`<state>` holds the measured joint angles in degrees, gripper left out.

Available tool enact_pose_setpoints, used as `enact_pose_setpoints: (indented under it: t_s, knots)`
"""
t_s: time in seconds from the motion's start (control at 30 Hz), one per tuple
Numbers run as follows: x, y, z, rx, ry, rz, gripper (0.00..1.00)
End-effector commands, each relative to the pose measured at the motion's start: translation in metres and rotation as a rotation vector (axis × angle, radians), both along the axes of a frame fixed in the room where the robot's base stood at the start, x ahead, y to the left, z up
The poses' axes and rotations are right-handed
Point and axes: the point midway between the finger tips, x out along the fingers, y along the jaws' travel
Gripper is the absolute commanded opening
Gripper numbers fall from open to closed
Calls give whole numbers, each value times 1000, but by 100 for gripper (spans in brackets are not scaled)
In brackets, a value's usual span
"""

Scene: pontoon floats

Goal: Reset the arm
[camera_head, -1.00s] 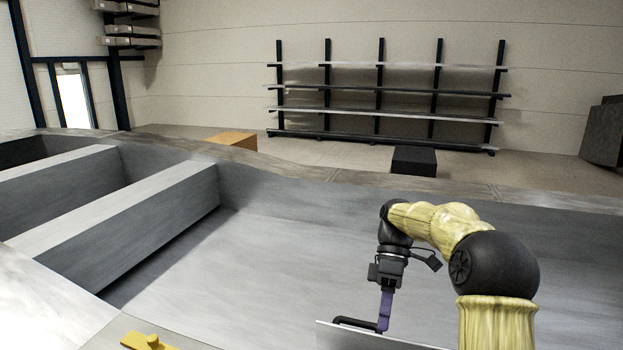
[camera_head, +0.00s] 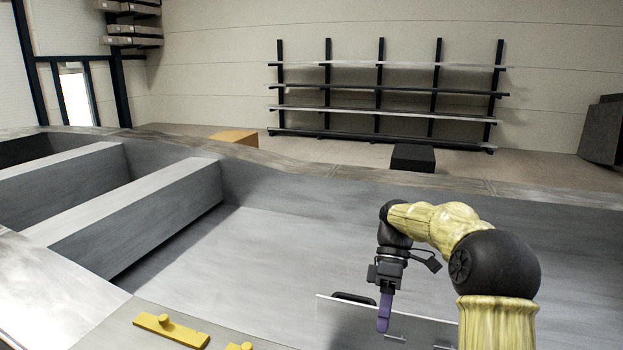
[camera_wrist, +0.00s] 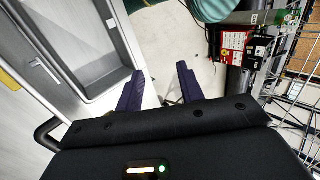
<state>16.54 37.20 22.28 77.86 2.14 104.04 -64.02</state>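My gripper (camera_head: 384,312) points down at the lower right in the head view, at the end of my yellow and black arm. In the wrist view, its two purple fingers (camera_wrist: 158,92) stand apart with a gap between them. Nothing is held between them, and pale floor shows through the gap.
Large grey metal float walls (camera_head: 300,250) surround the area. Yellow fittings (camera_head: 172,330) lie at the lower left. An orange block (camera_head: 235,137), a black box (camera_head: 413,158) and a wall rack (camera_head: 385,90) stand farther back. The wrist view shows a wire cart (camera_wrist: 295,95) at the right.

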Motion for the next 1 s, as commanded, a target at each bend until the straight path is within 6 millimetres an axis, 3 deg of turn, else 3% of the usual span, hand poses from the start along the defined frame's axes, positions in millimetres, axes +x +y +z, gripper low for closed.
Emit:
enact_pose_setpoints:
  t_s: [0.37,0.57,1.0]
  knots:
    - [-13,8,-44,-134,-75,-126,38]
    - [-26,12,-79,-236,-147,-246,38]
    - [-89,8,-203,-473,-452,-774,38]
